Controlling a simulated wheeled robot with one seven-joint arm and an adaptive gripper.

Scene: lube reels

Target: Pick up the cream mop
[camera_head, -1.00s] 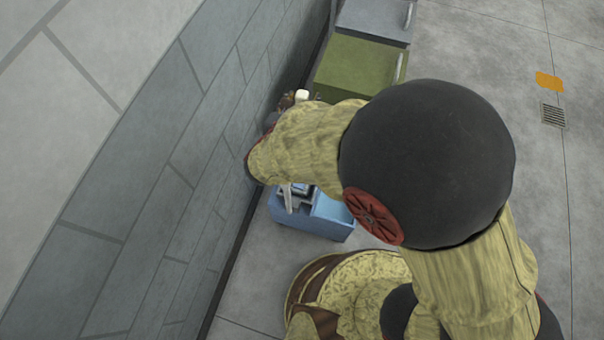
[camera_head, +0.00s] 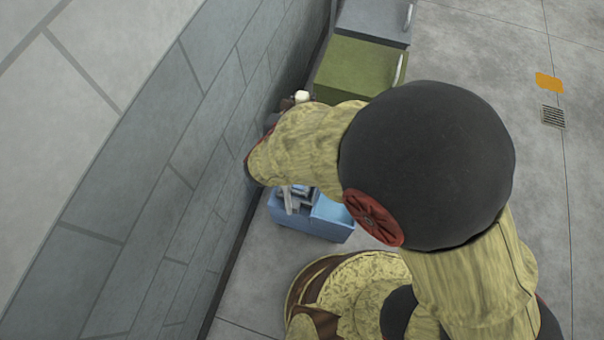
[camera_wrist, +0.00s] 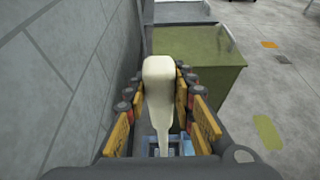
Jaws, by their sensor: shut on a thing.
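The cream mop (camera_wrist: 159,85) stands between my fingers in the wrist view, its thick cream end up and a thinner part running down toward the blue bucket. Its cream tip (camera_head: 302,96) also shows in the head view, just past my wrist. My gripper (camera_wrist: 160,105) is shut on the mop, with yellow and black finger pads on both sides of it. In the head view my arm hides most of the gripper and the mop's lower part. The blue mop bucket (camera_head: 325,222) stands on the floor below; whether the mop's bottom touches it is hidden.
A grey tiled wall (camera_head: 190,130) runs close along the left of my gripper. A green cabinet (camera_head: 355,68) and a grey one (camera_head: 374,20) stand beyond, against the wall. Open floor with a drain grate (camera_head: 553,116) and an orange patch (camera_head: 549,82) lies to the right.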

